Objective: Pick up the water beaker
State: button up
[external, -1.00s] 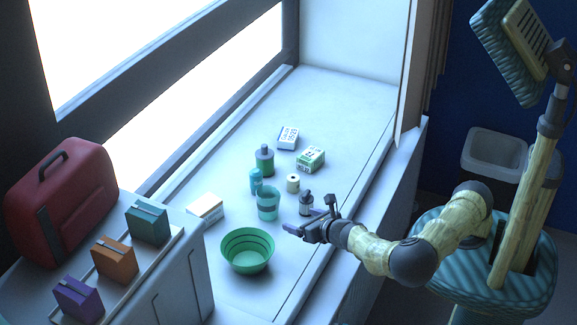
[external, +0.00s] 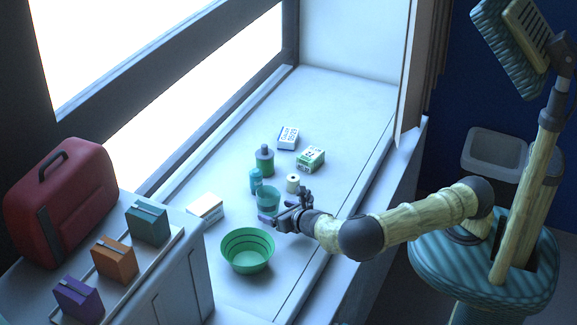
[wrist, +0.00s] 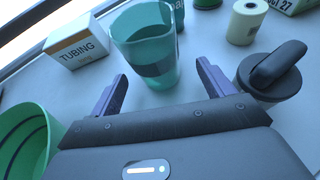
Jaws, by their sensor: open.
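The water beaker is a translucent teal cup (external: 267,199) standing upright on the counter. In the wrist view the beaker (wrist: 148,50) is just ahead of the fingers, roughly between them, with a dark band around its lower half. My gripper (external: 272,221) is open and empty at the near side of the beaker. In the wrist view its two purple fingers (wrist: 160,88) are spread wide and point toward the beaker. I cannot tell whether either finger touches it.
A green bowl (external: 247,252) is left of my gripper, and a dark-lidded bottle (wrist: 270,75) is close on its right. A TUBING box (wrist: 78,45), a teal bottle (external: 256,180), a cream roll (external: 292,183) and a green-white box (external: 311,157) stand around the beaker.

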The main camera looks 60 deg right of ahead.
aim_at(267, 206)
jog(key=p+x, duration=0.1)
jog(key=x, duration=0.4)
jog(key=shift+w+a+r+p, duration=0.1)
jog(key=shift+w+r+p, duration=0.05)
jog(key=shift+w+p, duration=0.15)
jog(key=shift+s, duration=0.1)
dwell(0.3)
jog(key=c, duration=1.1)
jog(key=shift+r, duration=0.25)
jog(key=shift+c, duration=0.2)
notch_tip(267, 206, up, 9)
jog(key=b, duration=0.1)
jog(key=shift+r, duration=0.25)
dwell(0.4)
